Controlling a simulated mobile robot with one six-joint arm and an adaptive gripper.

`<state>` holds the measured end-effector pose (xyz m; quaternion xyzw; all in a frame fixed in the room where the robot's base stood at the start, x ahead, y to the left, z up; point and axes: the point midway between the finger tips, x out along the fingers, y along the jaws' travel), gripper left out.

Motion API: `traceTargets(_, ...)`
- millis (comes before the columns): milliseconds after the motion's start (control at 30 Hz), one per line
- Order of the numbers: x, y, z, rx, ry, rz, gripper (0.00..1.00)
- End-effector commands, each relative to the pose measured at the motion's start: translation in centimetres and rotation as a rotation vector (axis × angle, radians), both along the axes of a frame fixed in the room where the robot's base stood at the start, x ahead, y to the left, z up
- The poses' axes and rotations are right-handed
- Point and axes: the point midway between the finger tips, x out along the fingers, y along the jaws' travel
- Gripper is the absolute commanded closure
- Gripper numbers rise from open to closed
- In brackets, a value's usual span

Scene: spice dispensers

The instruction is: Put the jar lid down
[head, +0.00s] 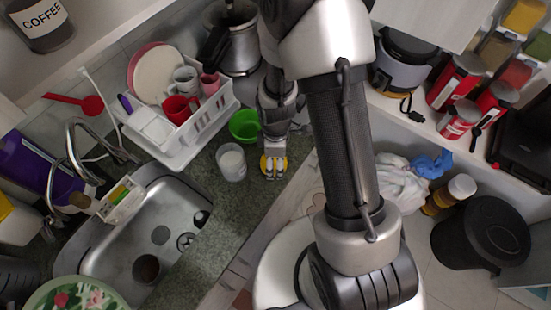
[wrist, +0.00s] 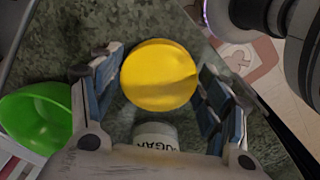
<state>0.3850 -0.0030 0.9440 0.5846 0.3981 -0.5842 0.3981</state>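The yellow jar lid (wrist: 160,75) is round and flat, and sits between the fingertips of my gripper (wrist: 160,80). The fingers lie against its left and right edges. In the head view my gripper (head: 273,172) points down over the counter edge area with the yellow lid (head: 267,163) at its tips. The frames do not clearly show any gap under the lid. A clear jar with white contents (head: 231,162) stands open just left of my gripper. In the wrist view a white SUGAR label (wrist: 157,135) shows below the lid, partly hidden by my gripper body.
A green bowl (head: 244,125) stands close behind my gripper, and a white dish rack (head: 185,135) with cups is behind it. The sink (head: 140,240) is to the left. The dark green counter (head: 206,178) has bare room around the jar. The counter's front edge is close.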

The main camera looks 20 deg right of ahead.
Motion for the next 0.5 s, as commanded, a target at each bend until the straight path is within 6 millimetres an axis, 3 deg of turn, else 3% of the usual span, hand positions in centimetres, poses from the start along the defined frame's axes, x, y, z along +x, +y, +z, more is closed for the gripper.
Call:
traceTargets(200,0.01,0.0,0.06,0.0,0.0,0.0,0.14)
traceTargets(500,0.01,0.0,0.06,0.0,0.0,0.0,0.13)
